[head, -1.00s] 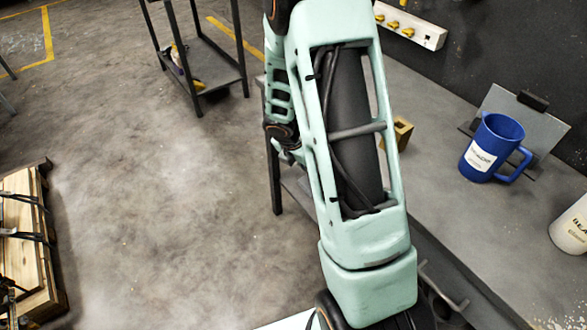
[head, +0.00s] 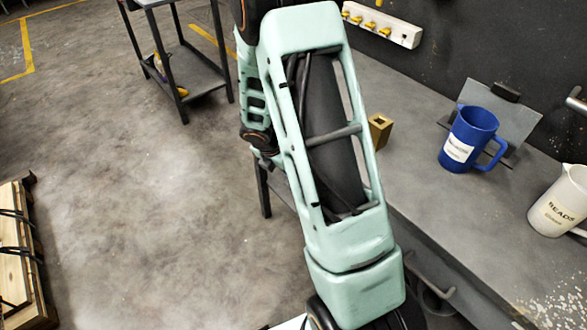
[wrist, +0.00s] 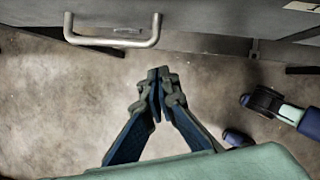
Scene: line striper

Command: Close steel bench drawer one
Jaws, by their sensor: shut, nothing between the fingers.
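A grey steel bench (head: 425,190) runs along the right of the head view. A metal bar handle (wrist: 112,40) on a grey front (wrist: 200,14) shows at the top of the wrist view; I take this as a bench drawer. A handle at the bench's front also shows in the head view (head: 432,276), partly behind my arm. How far the drawer stands out is unclear. My gripper (wrist: 158,76) is shut and empty, below and right of the handle, apart from it, over the floor. My arm hides the gripper in the head view.
On the bench are a blue mug (head: 468,140), a white jug (head: 560,203), a small brass block (head: 379,130) and a power strip (head: 383,24). A dark trolley (head: 185,60) stands behind and a wooden pallet (head: 15,240) at left. The floor between is clear.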

